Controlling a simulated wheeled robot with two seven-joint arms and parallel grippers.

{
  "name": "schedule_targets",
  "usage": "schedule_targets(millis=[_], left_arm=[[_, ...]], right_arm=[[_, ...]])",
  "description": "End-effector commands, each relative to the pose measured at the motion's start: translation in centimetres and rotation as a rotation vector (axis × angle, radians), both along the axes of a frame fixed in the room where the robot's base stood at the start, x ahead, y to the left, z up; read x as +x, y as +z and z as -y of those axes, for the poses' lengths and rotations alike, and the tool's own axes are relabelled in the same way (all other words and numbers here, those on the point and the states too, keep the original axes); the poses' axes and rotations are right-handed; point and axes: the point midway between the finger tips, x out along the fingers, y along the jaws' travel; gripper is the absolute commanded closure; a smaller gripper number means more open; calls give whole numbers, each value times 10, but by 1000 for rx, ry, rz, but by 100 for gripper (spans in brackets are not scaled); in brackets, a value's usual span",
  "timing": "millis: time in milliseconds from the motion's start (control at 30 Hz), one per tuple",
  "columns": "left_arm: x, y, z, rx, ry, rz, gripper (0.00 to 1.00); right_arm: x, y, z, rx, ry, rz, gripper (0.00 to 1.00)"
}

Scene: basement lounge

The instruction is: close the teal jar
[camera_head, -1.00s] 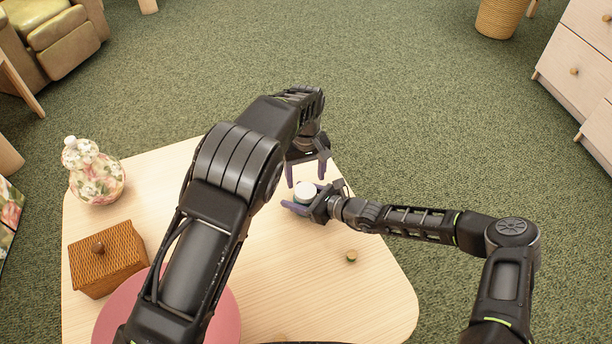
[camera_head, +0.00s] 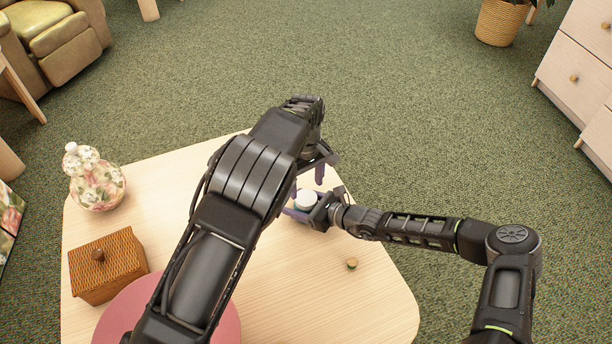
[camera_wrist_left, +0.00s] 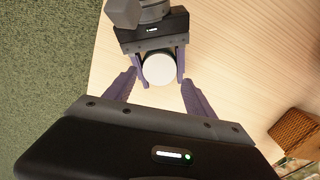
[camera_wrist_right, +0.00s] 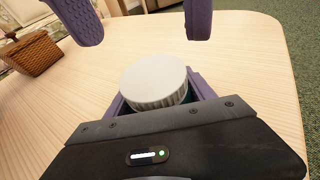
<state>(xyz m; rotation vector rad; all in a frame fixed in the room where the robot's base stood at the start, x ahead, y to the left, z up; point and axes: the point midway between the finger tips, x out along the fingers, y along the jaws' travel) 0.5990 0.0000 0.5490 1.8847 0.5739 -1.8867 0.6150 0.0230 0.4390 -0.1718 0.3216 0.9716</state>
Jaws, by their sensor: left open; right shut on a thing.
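The teal jar shows mostly as its white ridged lid (camera_head: 306,198), which sits on top and also shows in the left wrist view (camera_wrist_left: 159,70) and the right wrist view (camera_wrist_right: 155,82). Only a dark teal sliver of the body shows below the lid; I cannot tell how tightly the lid sits. My right gripper (camera_head: 305,212) is shut around the jar's body and holds it upright over the table's far right part. My left gripper (camera_head: 308,181) is open and empty, its fingers pointing down just beyond and above the lid, apart from it.
The pale wooden table (camera_head: 290,290) has a wicker box (camera_head: 108,268) with a knob, a floral vase (camera_head: 96,180) and a pink round mat (camera_head: 222,318) on its left side. A small round knob-like thing (camera_head: 352,263) lies at the right. The table around it is clear.

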Motion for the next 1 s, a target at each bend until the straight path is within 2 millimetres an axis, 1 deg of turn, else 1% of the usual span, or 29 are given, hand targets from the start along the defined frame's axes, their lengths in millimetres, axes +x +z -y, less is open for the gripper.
schedule_targets(millis=[33, 100, 300, 433, 667, 1000], left_arm=[[0, -9, -1, 2, -1, -2, 36], [0, -19, -1, 2, -1, -1, 36], [0, -40, 0, 1, -1, 0, 36], [0, -44, 0, 0, 0, 1, 36], [0, -44, 0, 0, -1, 1, 36], [0, -44, 0, 0, -1, 1, 64]], right_arm=[[0, 0, 0, 0, 0, 0, 100], [0, 0, 0, 0, 0, 0, 100], [0, 0, 0, 0, 0, 0, 100], [0, 0, 0, 0, 0, 0, 100], [0, 0, 0, 0, 0, 0, 100], [0, 0, 0, 0, 0, 0, 100]])
